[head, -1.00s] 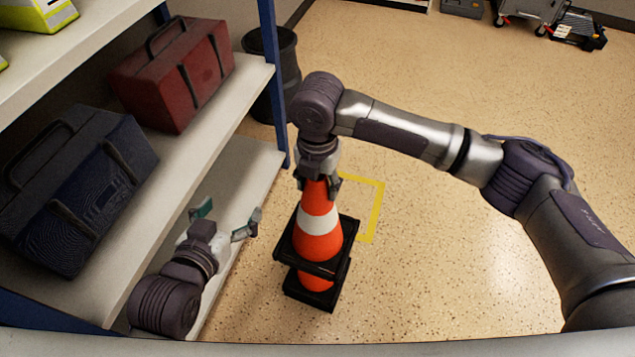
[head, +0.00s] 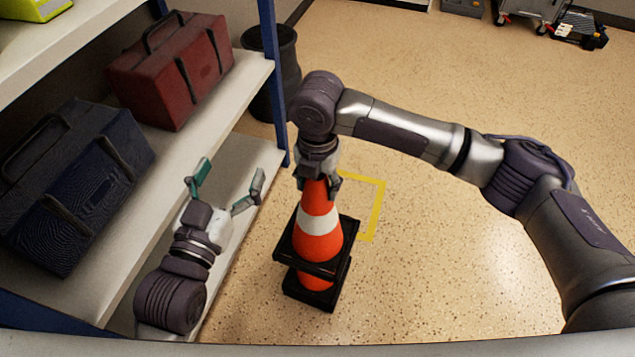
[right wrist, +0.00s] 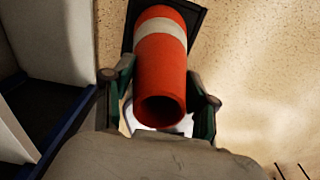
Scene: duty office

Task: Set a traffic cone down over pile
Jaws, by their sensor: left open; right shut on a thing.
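An orange traffic cone (head: 319,222) with a white band and a black square base is upright in the head view. My right gripper (head: 318,184) is shut on its top. In the right wrist view the fingers sit on either side of the held cone (right wrist: 162,75), near its open tip. Below its base shows the pile (head: 314,281), a lower orange cone with a black base on the floor. The held cone is around the lower one, with a gap between the two bases. The lower cone's top is hidden. My left gripper (head: 228,187) is open and empty, left of the cones.
A shelf unit (head: 190,150) with a red bag (head: 172,75) and a dark blue bag (head: 75,190) stands at the left. A dark bin (head: 275,75) is behind it. Yellow tape (head: 377,210) marks the floor behind the cones.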

